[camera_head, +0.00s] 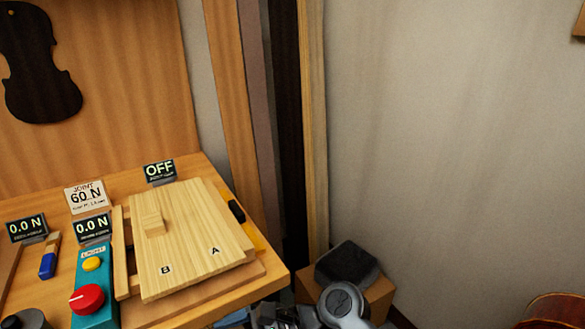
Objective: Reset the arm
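A grey and white rounded part at the bottom centre looks like a piece of my own arm, low and to the right of the bench. My gripper and its fingertips do not show in this view, so I cannot see whether it is open or shut or holds anything.
The wooden bench (273,272) is at the left. On it are a pale board (190,258) marked A and B with a small block (153,222), a teal box (95,300) with a red knob (86,299), and an OFF display (159,171).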

